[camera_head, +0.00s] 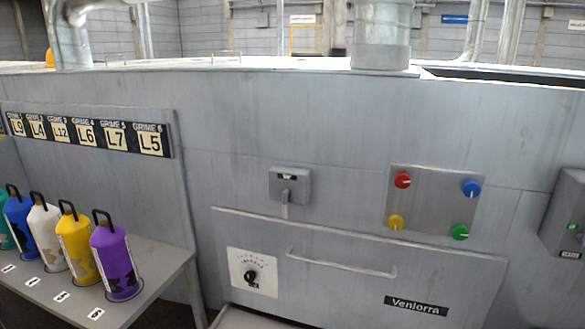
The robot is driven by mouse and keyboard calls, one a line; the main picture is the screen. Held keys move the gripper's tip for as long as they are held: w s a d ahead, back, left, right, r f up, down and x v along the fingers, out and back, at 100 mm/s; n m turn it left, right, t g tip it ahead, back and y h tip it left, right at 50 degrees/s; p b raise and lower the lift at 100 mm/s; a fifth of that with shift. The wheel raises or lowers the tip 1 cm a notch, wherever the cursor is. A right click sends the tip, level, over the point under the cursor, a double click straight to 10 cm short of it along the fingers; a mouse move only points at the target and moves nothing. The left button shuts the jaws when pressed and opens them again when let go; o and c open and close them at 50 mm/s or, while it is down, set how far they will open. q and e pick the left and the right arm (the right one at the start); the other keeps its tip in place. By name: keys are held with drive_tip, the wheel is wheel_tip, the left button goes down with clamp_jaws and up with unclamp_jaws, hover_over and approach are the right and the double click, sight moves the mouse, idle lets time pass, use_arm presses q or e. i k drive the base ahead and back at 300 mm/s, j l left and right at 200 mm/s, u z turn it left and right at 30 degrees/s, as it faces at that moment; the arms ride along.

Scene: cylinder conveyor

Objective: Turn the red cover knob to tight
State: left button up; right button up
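The red knob (402,180) sits at the upper left of a square metal panel (432,203) on the grey machine wall. A small white mark on it points roughly to the right. The blue knob (470,188) is at the upper right of the panel, the yellow knob (395,222) at the lower left and the green knob (459,232) at the lower right. No labels for tight or loose are readable. Neither of my grippers is in view.
Below is a drawer-like front with a long handle (340,264) and a dial (252,275). A grey latch box (290,185) is left of the panel. A shelf (160,267) with several coloured cylinders stands left. A heater box (567,215) is right.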

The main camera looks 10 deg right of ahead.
sight(402, 180)
drive_tip(key=z, duration=1.25)
